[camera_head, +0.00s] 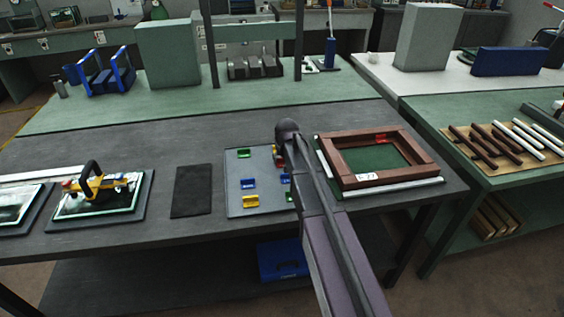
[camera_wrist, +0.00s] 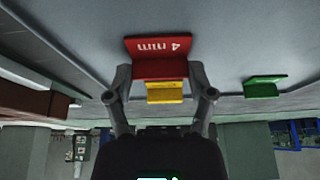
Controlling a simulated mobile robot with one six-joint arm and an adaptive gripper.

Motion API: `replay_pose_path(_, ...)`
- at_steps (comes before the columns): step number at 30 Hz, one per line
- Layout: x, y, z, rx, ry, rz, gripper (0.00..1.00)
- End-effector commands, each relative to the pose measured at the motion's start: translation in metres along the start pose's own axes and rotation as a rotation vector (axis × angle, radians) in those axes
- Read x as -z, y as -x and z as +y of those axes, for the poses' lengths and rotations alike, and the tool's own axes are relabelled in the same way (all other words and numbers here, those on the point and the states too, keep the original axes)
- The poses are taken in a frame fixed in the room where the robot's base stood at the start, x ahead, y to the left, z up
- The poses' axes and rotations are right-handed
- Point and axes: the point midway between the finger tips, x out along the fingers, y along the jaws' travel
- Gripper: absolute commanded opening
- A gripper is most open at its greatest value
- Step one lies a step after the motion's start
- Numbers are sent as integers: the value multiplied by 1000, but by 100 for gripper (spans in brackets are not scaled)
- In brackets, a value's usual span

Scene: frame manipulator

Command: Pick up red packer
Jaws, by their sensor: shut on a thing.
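The red packer (camera_wrist: 158,48), marked "4 mm", is between the fingertips of my gripper (camera_wrist: 160,70) in the wrist view. The fingers are shut on its two ends. A yellow packer (camera_wrist: 165,93) shows just beyond it, partly covered. A green packer (camera_wrist: 264,87) stands apart to the right. In the head view my arm hides most of the gripper; a bit of the red packer (camera_head: 277,149) shows beside the arm over the grey tray (camera_head: 236,207). I cannot tell whether the packer touches the tray.
A brown frame (camera_head: 345,180) with another red piece (camera_head: 380,138) lies right of my arm. A dark mat (camera_head: 191,190) and a glass pane with a suction lifter (camera_head: 95,185) lie left.

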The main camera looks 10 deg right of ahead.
Motion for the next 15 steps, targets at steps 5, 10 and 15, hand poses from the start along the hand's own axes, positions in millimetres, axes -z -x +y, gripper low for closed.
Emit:
replay_pose_path(5,1,2,0,0,0,0,52)
replay_pose_path(10,3,8,0,0,0,0,52)
replay_pose_path(15,8,18,0,0,0,0,52)
